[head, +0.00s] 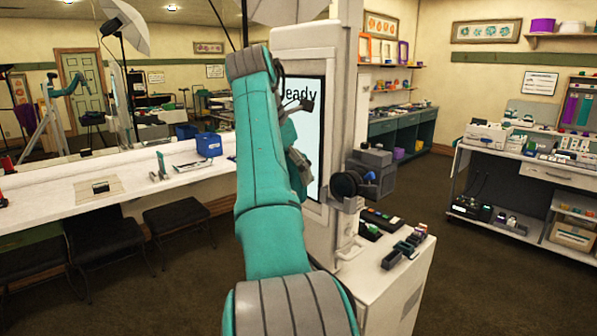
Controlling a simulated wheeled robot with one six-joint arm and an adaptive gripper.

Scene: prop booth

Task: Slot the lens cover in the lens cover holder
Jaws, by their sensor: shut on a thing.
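My gripper (298,103) shows as dark parts beside my teal arm, in front of the lit screen. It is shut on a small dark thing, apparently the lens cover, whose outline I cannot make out. My arm hides part of the gripper. I cannot pick out the lens cover holder for sure. A dark tray (381,219) with small coloured pieces lies on the white counter (385,285), right of and below my gripper. Several dark and grey small pieces (404,249) lie closer on the same counter.
A white booth (341,120) with a screen (316,160) stands just behind my gripper. A grey boxy device (374,160) with a black round part (345,184) juts out above the counter. A long white bench (60,207) runs left; a stocked cart (545,170) stands right. Floor between is clear.

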